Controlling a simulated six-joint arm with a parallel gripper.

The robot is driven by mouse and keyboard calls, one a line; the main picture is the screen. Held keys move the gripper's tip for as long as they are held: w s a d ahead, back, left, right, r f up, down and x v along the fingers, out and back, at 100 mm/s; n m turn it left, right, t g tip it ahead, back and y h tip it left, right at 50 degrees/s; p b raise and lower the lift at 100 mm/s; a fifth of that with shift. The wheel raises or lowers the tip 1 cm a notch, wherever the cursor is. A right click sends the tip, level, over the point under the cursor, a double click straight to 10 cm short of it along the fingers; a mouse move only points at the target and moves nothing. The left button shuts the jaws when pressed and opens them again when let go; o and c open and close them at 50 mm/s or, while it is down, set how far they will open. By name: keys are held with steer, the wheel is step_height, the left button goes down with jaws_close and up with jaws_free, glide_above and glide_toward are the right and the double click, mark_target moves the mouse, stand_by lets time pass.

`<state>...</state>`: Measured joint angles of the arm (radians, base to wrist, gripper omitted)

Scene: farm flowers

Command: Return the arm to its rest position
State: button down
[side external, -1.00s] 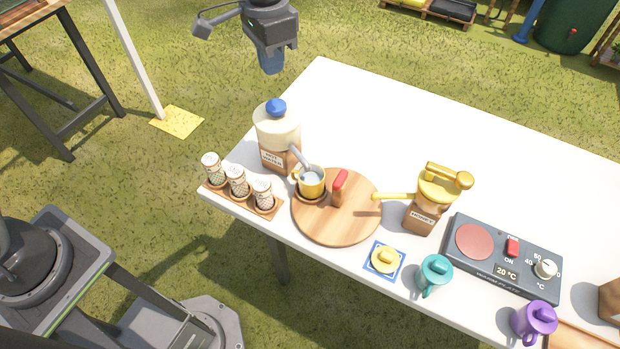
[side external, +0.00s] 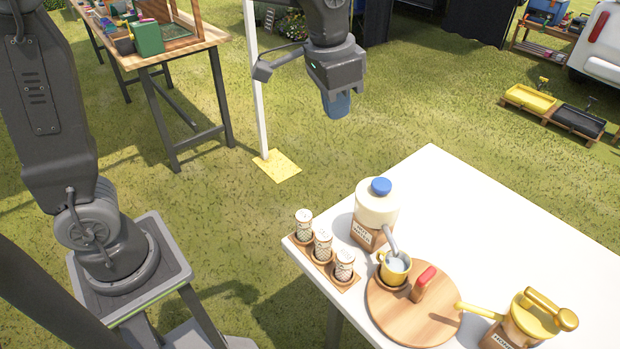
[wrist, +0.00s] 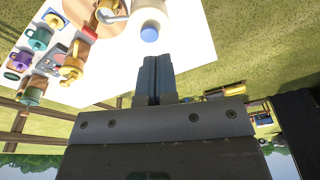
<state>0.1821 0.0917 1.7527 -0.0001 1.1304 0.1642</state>
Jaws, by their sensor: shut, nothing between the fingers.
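My gripper (side external: 337,104) hangs in the air over the grass in the side external view, beyond the far left end of the white table and above its level. Its blue fingers (wrist: 154,80) are together in the wrist view, with nothing between them. On the white table (side external: 440,185) in the side external view stand a blue-capped jar (side external: 376,208), a yellow cup (side external: 394,267) with pale liquid on a round wooden board (side external: 400,327), and a small red-topped piece (side external: 423,284). My gripper is apart from all of them.
A spice rack (side external: 322,262) holds three shakers at the table's left corner. A honey jar (side external: 527,322) stands at the right. A white pole (side external: 253,80) rises from a yellow base (side external: 277,165) left of my gripper. A wooden workbench (side external: 160,50) stands further left.

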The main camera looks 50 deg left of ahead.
steer(key=s+a+n+t, duration=0.1)
steer(key=s+a+n, duration=0.1)
steer(key=s, duration=0.7)
steer(key=s+a+f+n+t, duration=0.1)
steer(key=s+a+n+t, duration=0.1)
steer(key=s+a, duration=0.3)
steer(key=s, duration=0.4)
steer(key=shift+s+a+f+t, duration=0.15)
steer(key=shift+f+t, duration=0.1)
steer(key=shift+t, duration=0.05)
